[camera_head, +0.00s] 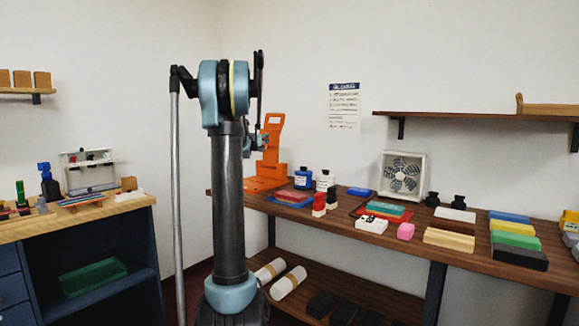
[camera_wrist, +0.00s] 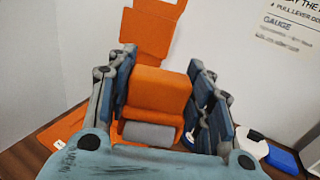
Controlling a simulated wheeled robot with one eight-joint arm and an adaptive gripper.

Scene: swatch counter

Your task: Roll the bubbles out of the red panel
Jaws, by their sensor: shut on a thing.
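In the wrist view my gripper (camera_wrist: 162,88) is shut on an orange block-shaped handle (camera_wrist: 158,92). A grey roller-like cylinder (camera_wrist: 148,133) shows just below the handle, between the fingers. I cannot tell how the two join. In the head view a red panel (camera_head: 293,196) seems to lie on a blue base (camera_head: 284,204) on the brown counter, in front of the orange stand (camera_head: 262,182). It is too small to make out any bubbles. My arm stands in the middle of the head view, and my gripper cannot be made out there.
The orange stand's upright (camera_wrist: 150,30) rises behind the held handle. Bottles (camera_head: 302,179), red and black pieces (camera_head: 319,204), a white box (camera_head: 371,224) and a fan (camera_head: 402,176) crowd the brown counter (camera_head: 405,246). A wooden workbench (camera_head: 80,217) stands at left.

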